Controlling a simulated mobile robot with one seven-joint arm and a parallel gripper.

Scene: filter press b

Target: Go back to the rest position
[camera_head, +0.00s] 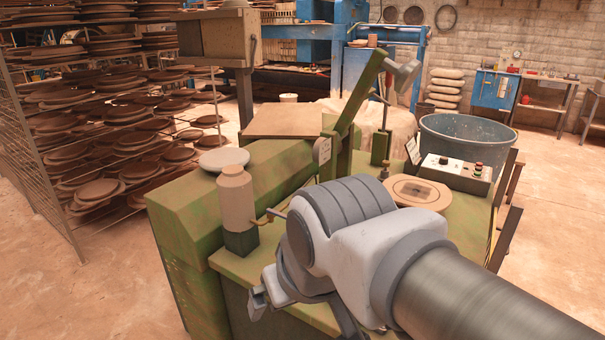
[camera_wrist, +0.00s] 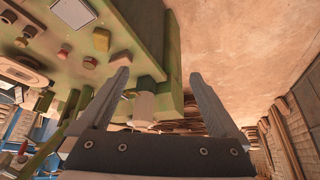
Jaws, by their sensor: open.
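My gripper (camera_wrist: 158,85) is open in the wrist view, its two fingers spread with nothing between the tips. In the head view my arm reaches in from the lower right, and my gripper (camera_head: 258,296) hangs low at the front edge of the green machine (camera_head: 190,215). Part of my gripper is hidden behind my wrist there. The machine stands close behind and beside my arm. It also shows in the wrist view (camera_wrist: 135,35), where the picture is turned.
A beige bottle-shaped container (camera_head: 236,198) stands on the machine near a white dish (camera_head: 223,159). A green lever (camera_head: 350,115) rises behind my wrist. A control box (camera_head: 455,173) and grey tub (camera_head: 467,140) stand right. Racks of plates (camera_head: 110,130) fill the left; floor (camera_head: 60,280) is open.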

